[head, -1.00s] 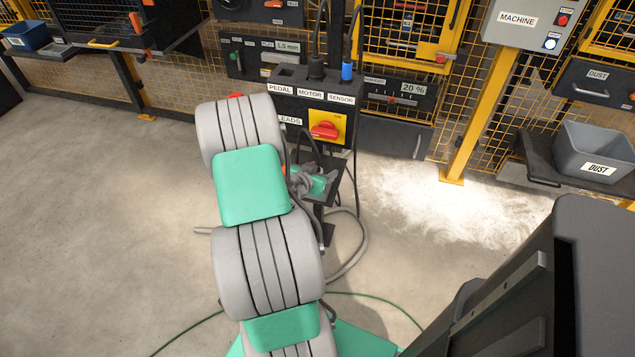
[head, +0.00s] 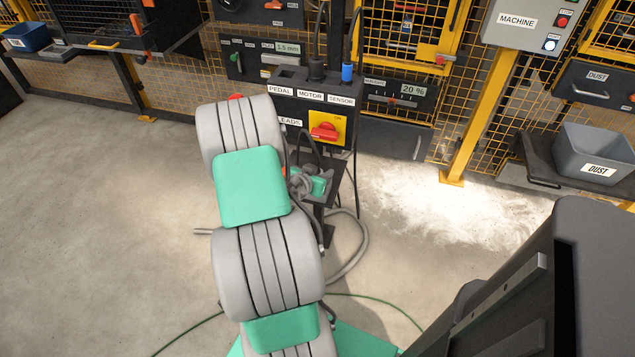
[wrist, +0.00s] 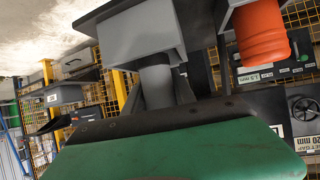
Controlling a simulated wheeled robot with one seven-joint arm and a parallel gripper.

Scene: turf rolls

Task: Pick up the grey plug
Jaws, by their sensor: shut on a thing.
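The grey plug (wrist: 157,87) shows in the wrist view as a grey cylinder below a grey block, just beyond the green-and-dark edge at the bottom. My gripper (head: 316,186) is at the small leads stand in the head view, partly hidden by my arm. It is shut on the grey plug, though the fingertip contact is not clear to see. An orange ribbed plug (wrist: 262,32) hangs close by on the right in the wrist view, apart from the grey one.
A red switch (head: 324,131) is below. A grey cable (head: 358,254) loops on the floor. Open floor lies left.

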